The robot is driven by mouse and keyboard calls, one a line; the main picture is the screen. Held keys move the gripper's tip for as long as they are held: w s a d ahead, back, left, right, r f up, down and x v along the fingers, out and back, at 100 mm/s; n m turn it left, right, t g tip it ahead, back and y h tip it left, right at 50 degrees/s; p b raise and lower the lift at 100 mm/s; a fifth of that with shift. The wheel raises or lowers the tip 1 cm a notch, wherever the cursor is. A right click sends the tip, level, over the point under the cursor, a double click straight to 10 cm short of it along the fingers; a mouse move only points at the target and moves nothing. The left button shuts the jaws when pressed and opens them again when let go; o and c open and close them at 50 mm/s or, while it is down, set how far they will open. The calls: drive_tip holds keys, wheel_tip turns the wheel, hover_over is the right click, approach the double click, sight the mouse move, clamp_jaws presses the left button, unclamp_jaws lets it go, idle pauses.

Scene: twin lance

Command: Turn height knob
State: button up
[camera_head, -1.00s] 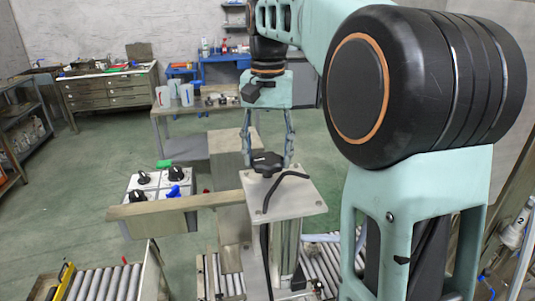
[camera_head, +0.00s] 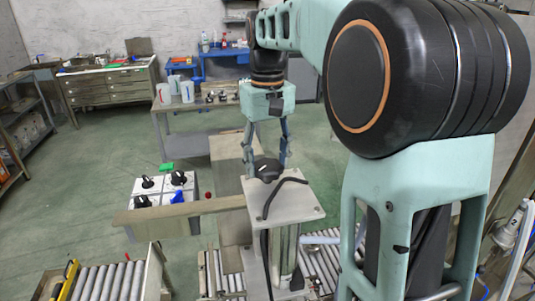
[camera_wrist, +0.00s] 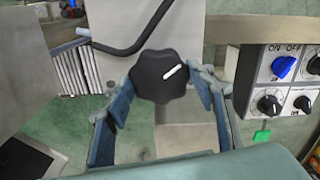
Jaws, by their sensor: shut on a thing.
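The height knob (camera_head: 266,169) is black and lobed, with a white pointer line. It sits on top of a grey metal plate (camera_head: 300,200) on a post. In the wrist view the knob (camera_wrist: 160,78) is between my two fingers, its white line pointing up and to the right. My gripper (camera_head: 266,163) comes down from above and is shut on the knob, a finger on each side. In the wrist view my gripper (camera_wrist: 162,88) shows both fingertips at the knob's sides. The knob's underside is hidden.
A black cable (camera_head: 284,184) curves over the plate close to the knob. A control box (camera_head: 160,190) with black knobs and a blue one stands to the left, behind a metal rail (camera_head: 180,211). Roller conveyors (camera_head: 104,283) lie below. A bench with jugs (camera_head: 163,94) stands behind.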

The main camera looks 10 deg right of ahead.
sight(267, 164)
drive_tip(key=n+p, duration=0.2)
drive_tip(key=n, duration=0.4)
drive_tip(key=shift+p, duration=0.3)
drive_tip(key=shift+n, duration=0.3)
drive_tip(key=o, duration=1.2)
drive_tip(key=shift+c, duration=0.2)
wheel_tip(267, 164, up, 12)
